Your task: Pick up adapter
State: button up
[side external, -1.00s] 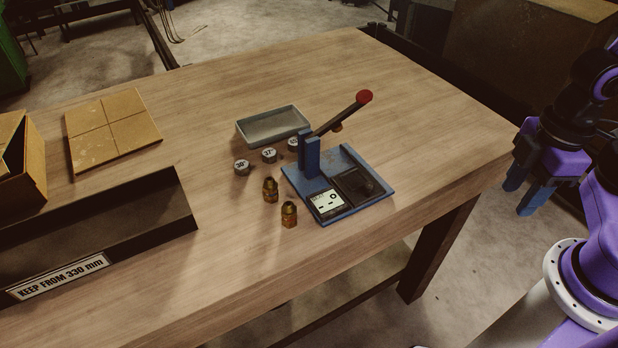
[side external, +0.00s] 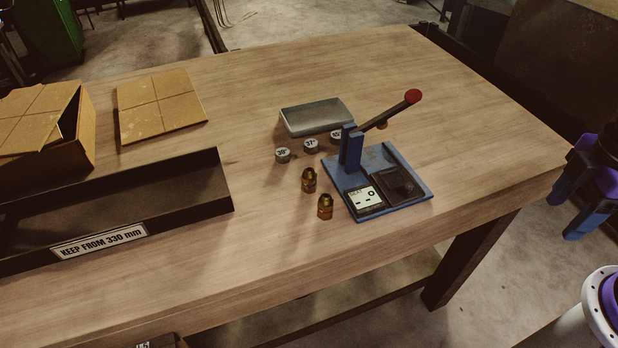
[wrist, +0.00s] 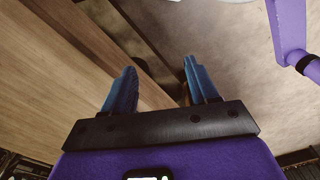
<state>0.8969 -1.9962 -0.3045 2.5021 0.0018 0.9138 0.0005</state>
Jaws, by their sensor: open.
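Two brass fittings, which look like the adapters, stand upright on the wooden table left of the blue crimper. One brass fitting (side external: 309,180) is farther back and the other brass fitting (side external: 325,206) is nearer the front edge. My gripper (side external: 572,207) is at the right, beyond the table's right edge and well apart from the fittings. In the wrist view my gripper (wrist: 155,88) shows two blue fingers spread apart with nothing between them. The wrist view shows table edge and floor, no fitting.
The blue crimper (side external: 408,172) with its red-knobbed lever stands right of the fittings. Several numbered grey dies (side external: 283,155) and a grey tray (side external: 317,117) lie behind. A black bin (side external: 190,199), cardboard box (side external: 80,135) and cardboard panel (side external: 160,105) are left. The table front (side external: 300,265) is clear.

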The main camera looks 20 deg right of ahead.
notch_tip(320, 180, up, 8)
jog(key=n, duration=0.5)
send_over(311, 169)
jog(key=f, duration=1.2)
jog(key=shift+d+f, duration=0.3)
jog(key=shift+f, duration=0.05)
jog(key=shift+a+f, duration=0.15)
jog(key=shift+f, duration=1.15)
jog(key=shift+a+f, duration=0.15)
jog(key=shift+f, duration=1.1)
grip_shut()
